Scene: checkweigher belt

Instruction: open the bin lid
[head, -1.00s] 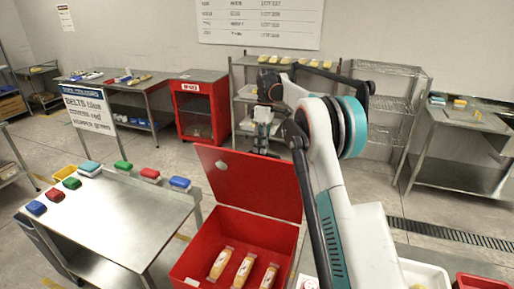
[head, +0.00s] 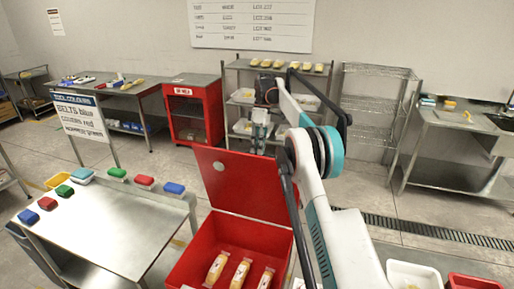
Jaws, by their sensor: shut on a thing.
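The red bin (head: 187,262) stands at the front centre. Its red lid (head: 245,186) is up, standing steeply at the bin's back edge, with a pale round spot on its inner face. Several wrapped yellow packs (head: 240,272) lie inside the bin. My gripper (head: 257,145) is at the lid's top edge, on its far side, and is shut on the lid. The fingertips are small and partly hidden behind the lid, so the exact contact does not show.
A steel table (head: 105,232) with coloured brushes or blocks along its edge stands at left. A white tray (head: 414,274) and a red tray (head: 474,282) are at lower right. A red cabinet (head: 193,112) and wire shelves stand behind.

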